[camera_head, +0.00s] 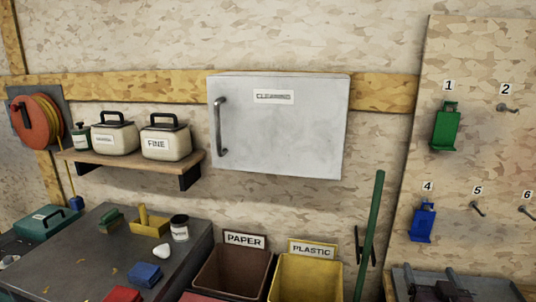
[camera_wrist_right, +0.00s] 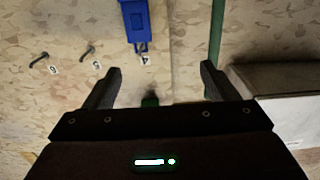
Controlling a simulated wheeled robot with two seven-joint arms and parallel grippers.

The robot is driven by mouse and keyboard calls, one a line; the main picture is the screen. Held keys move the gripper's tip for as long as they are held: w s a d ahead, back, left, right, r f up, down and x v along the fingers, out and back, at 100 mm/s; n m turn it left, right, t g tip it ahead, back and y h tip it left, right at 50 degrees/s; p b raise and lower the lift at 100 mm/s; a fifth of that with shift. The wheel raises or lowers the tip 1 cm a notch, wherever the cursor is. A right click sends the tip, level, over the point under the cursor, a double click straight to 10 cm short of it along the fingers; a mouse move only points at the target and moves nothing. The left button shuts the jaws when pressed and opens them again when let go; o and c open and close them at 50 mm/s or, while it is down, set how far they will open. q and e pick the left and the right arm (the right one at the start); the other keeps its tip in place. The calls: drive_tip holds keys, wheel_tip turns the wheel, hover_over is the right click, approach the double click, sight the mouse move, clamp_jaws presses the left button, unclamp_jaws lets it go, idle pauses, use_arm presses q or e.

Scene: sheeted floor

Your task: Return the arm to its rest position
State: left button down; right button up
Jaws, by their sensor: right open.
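My right gripper (camera_head: 434,284) shows dark at the bottom right of the head view, below the pegboard. In the right wrist view, its two fingers (camera_wrist_right: 160,72) are apart with nothing held between them. That view is upside down and faces the pegboard. The blue holder (camera_wrist_right: 135,20) hangs beyond the fingers, apart from them. In the head view the blue holder (camera_head: 423,222) hangs at hook 4 and the green holder (camera_head: 446,127) at hook 1. My left gripper is not in view.
A green pole (camera_head: 369,235) leans at the wall, left of the pegboard (camera_head: 480,60). The paper bin (camera_head: 230,272) and plastic bin (camera_head: 307,280) stand left of it. A grey cabinet (camera_head: 280,135) hangs above. A dark workbench (camera_head: 75,265) holds several small items.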

drive_tip(key=s+a+f+n+g+y, duration=0.2)
drive_tip(key=s+a+f+g, duration=0.6)
drive_tip(key=s, duration=0.4)
drive_tip(key=s+a+f+n+g+y, duration=0.25)
drive_tip(key=s+a+f+g, duration=0.35)
drive_tip(key=s+a, duration=0.45)
drive_tip(key=s+d+f+g, duration=0.1)
drive_tip(key=s+f, duration=0.2)
drive_tip(key=f, duration=2.6)
drive_tip(key=s+d+f, duration=0.2)
drive_tip(key=s+f, duration=0.8)
drive_tip(key=s+d+f+g, duration=0.1)
drive_tip(key=s+f, duration=0.8)
drive_tip(key=s, duration=0.1)
drive_tip(key=shift+s+d+f, duration=0.2)
drive_tip(key=shift+d+f, duration=0.15)
drive_tip(key=shift+d, duration=0.05)
drive_tip(key=shift+n+h, duration=0.25)
